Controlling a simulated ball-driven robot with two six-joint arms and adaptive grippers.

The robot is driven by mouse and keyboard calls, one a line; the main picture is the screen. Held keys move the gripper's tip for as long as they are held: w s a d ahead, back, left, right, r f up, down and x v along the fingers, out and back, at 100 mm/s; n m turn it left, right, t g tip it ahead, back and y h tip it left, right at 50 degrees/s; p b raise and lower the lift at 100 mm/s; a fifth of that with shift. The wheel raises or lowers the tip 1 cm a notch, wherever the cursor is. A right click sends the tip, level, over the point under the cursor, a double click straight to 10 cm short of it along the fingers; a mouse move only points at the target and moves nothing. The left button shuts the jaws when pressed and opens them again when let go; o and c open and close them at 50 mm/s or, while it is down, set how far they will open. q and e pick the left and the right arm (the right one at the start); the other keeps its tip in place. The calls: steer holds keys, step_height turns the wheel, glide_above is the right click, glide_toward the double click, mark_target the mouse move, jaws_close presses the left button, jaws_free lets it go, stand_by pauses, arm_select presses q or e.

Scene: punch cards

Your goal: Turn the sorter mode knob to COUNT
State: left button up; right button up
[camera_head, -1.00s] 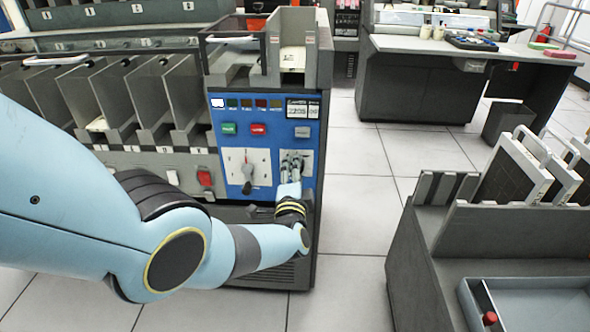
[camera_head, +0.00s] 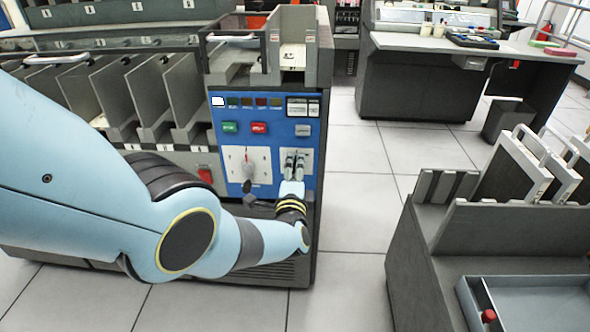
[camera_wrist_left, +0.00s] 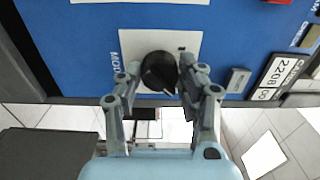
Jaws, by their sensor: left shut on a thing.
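The blue panel (camera_head: 232,175) of the grey sorter stands ahead of me in the head view. My left gripper (camera_head: 295,160) reaches its pale plate at the right, and the fingers hide the knob there. In the left wrist view the round black mode knob (camera_wrist_left: 158,70) sits on a white plate beside the word MODE. The left gripper is shut on the knob, one finger on each side. A short pale mark shows on the knob's lower edge in that view. I cannot read a COUNT label. My right gripper is out of view.
A pale dial plate (camera_head: 236,160) is just left of the gripper, with green (camera_head: 229,127) and red (camera_head: 259,128) buttons above. A grey rack (camera_head: 450,240) with a blue tray stands at right. Clear floor (camera_head: 350,230) lies between rack and sorter.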

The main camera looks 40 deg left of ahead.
arm_select(q)
steer(key=o, duration=1.2)
steer(key=shift+c, duration=0.2)
steer(key=v, duration=1.2)
